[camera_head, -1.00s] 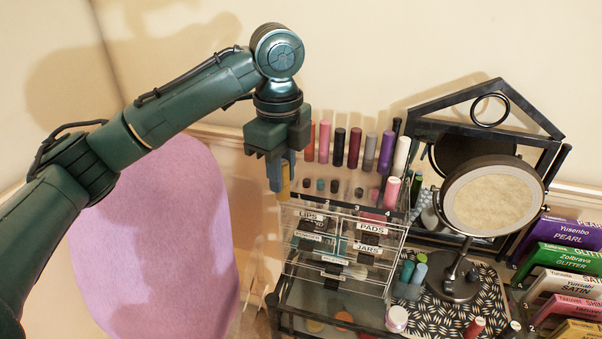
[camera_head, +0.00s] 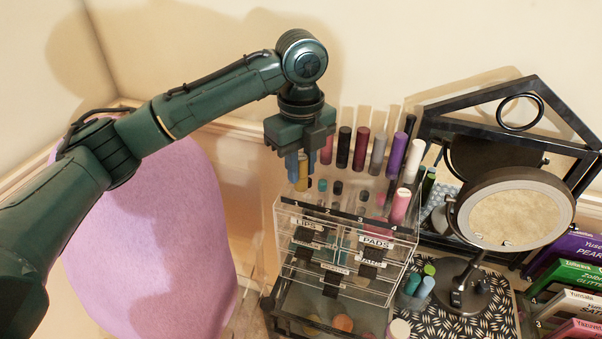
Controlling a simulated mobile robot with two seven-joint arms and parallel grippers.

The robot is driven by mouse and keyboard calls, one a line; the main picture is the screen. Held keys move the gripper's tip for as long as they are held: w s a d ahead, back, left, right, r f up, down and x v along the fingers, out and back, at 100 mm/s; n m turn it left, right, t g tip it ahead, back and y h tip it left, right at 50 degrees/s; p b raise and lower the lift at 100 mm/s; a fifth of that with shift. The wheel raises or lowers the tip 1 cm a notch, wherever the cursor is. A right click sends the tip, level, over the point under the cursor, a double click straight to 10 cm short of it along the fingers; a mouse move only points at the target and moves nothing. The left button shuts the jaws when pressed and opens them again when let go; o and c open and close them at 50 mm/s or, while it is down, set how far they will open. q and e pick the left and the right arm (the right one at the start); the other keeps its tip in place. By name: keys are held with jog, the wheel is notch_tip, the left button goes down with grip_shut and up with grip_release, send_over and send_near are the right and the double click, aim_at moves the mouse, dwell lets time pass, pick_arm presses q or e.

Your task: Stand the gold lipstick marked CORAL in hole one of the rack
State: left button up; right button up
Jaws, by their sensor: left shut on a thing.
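My left gripper (camera_head: 299,172) is shut on a gold lipstick (camera_head: 301,175) and holds it upright at the left end of the rack. The gold tube shows between the blue-grey fingertips; its CORAL marking is not readable from here. The rack (camera_head: 345,211) is the clear top of the acrylic organizer, with small numbers along its front edge. Several lipsticks and small caps stand in it. Whether the gold tube's lower end is inside a hole or just above it, I cannot tell. My right gripper is not in view.
A row of taller tubes, among them a purple one (camera_head: 397,154), stands close to the right of the gripper. A pink tube (camera_head: 400,206) stands at the rack's right. A round mirror (camera_head: 513,207) is further right. A lilac chair back (camera_head: 150,230) is at left.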

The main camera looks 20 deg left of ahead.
aim_at(301, 157)
pick_arm(q)
jog(key=shift+f, duration=1.35)
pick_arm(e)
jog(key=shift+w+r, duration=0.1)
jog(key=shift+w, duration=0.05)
pick_arm(q)
jog(key=shift+f, duration=0.1)
jog(key=o, duration=0.9)
jog(key=shift+o, duration=0.2)
notch_tip(301, 157, up, 12)
jog(key=shift+f, duration=0.15)
jog(key=shift+r, duration=0.3)
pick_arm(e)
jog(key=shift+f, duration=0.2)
